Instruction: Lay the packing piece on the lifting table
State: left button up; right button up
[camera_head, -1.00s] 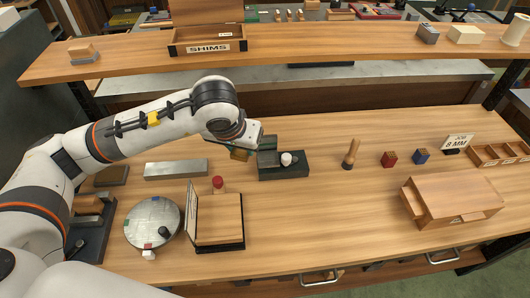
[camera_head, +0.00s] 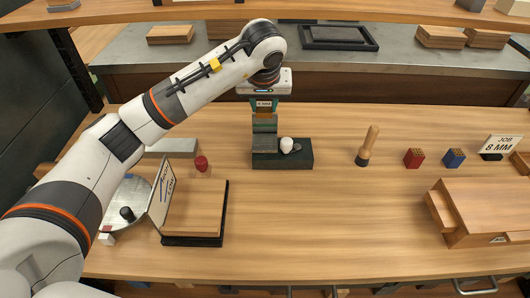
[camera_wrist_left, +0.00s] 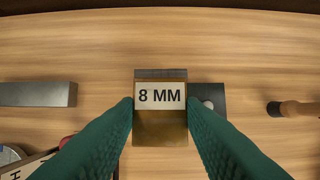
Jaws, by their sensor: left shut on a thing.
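The packing piece, a brass-coloured block with a white "8 MM" label, is between the fingers of my left gripper (camera_head: 264,108). The label (camera_wrist_left: 160,95) faces the left wrist camera, with the packing piece (camera_wrist_left: 160,127) below it. The lifting table (camera_head: 298,158) is a dark block with a white knob (camera_head: 287,144) and a grey raised part on its left. My left gripper is shut on the packing piece above that left part. In the left wrist view the lifting table (camera_wrist_left: 218,94) is partly hidden behind the piece. I cannot tell whether they touch.
A grey bar (camera_head: 172,147), a round plate (camera_head: 128,196), a red-topped piece (camera_head: 202,164) and a wooden board with an upright card (camera_head: 196,207) lie left. A wooden-handled tool (camera_head: 368,146), red (camera_head: 414,158) and blue (camera_head: 454,158) blocks and a wooden box (camera_head: 485,212) stand right. Bench between is clear.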

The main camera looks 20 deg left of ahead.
pick_arm(q)
send_over(265, 140)
jog(key=s, duration=0.1)
jog(key=f, duration=0.6)
jog(key=shift+s+d, duration=0.2)
notch_tip(265, 140, down, 4)
jog(key=shift+f+p, duration=0.1)
jog(key=shift+p, duration=0.25)
pick_arm(e)
jog(key=shift+w+d+r, duration=0.1)
jog(key=shift+w+d, duration=0.05)
jog(key=shift+d, duration=0.2)
pick_arm(q)
jog(key=o, duration=1.2)
jog(key=shift+c, duration=0.2)
pick_arm(e)
jog(key=shift+a, duration=0.1)
